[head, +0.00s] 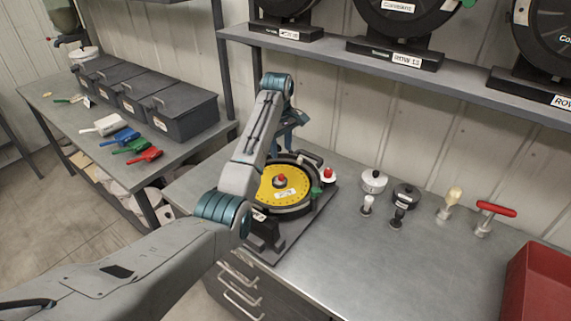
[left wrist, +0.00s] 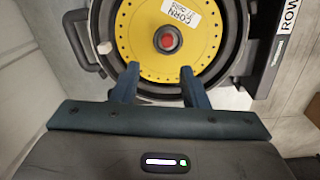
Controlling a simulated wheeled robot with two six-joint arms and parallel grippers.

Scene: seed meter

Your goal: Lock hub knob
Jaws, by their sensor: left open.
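The hub knob (head: 281,180) is a dark round knob with a red centre, in the middle of the yellow seed plate (head: 300,185). The plate lies in a round black meter housing (head: 290,210). In the left wrist view the hub knob (left wrist: 168,40) shows beyond the fingertips, and the yellow plate (left wrist: 206,38) bears a white CORN label. My left gripper (left wrist: 160,70) is open and empty, its two fingers spread before the near side of the plate and short of the knob. In the head view my left gripper (head: 282,143) is partly hidden behind its arm. My right gripper is not in view.
On the metal bench stand a red-topped knob (head: 328,174), lidded pots (head: 373,181), small stamp-like tools (head: 398,216) and a red-handled tool (head: 494,212). A red bin (head: 540,285) is at right. A shelf (head: 400,75) hangs above. The bench front is clear.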

